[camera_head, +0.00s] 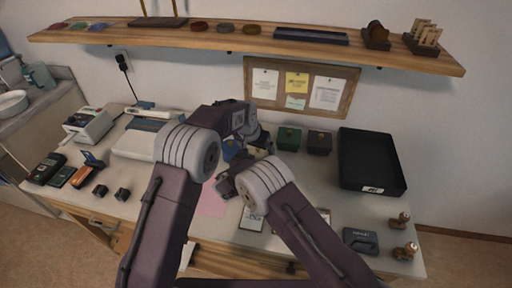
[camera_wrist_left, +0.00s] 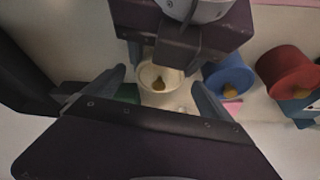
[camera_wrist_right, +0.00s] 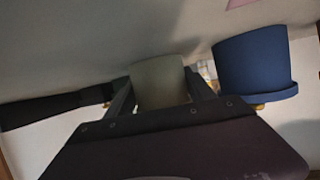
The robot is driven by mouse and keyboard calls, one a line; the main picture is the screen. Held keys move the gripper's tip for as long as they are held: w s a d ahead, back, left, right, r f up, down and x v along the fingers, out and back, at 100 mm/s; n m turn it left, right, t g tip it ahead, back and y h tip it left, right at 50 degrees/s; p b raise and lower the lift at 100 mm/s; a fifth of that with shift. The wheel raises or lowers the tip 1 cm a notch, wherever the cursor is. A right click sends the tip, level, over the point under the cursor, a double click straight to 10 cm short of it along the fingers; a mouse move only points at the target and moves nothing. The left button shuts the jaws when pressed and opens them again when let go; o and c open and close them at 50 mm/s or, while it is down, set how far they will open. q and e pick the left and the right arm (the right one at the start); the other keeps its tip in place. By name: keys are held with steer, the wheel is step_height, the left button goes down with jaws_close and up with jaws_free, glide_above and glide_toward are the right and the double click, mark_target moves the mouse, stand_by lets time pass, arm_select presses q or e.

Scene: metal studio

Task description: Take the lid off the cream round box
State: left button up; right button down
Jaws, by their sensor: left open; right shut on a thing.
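The cream round box (camera_wrist_left: 159,101) shows in the left wrist view, its lid (camera_wrist_left: 160,72) with a small brass knob facing my camera. The lid appears to sit on the box. My left gripper (camera_wrist_left: 160,82) is open, its fingers apart on either side of the box, with nothing held. In the right wrist view my right gripper (camera_wrist_right: 158,95) is shut on the side of the cream box (camera_wrist_right: 158,78). In the head view my arms hide most of the cream box and both gripper tips.
Green (camera_head: 289,138) and dark (camera_head: 319,142) boxes stand behind, near a black tray (camera_head: 371,165). A wooden shelf (camera_head: 215,40) overhangs the desk.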

mark_target(257, 153)
arm_select(q)
steer(key=c, duration=1.6)
steer(key=shift+r, duration=0.25)
steer(key=shift+c, duration=0.2)
steer(key=shift+r, duration=0.9)
steer(key=shift+r, duration=2)
arm_select(e)
steer(key=shift+c, duration=1.3)
jaws_free()
steer(key=shift+s, duration=0.1)
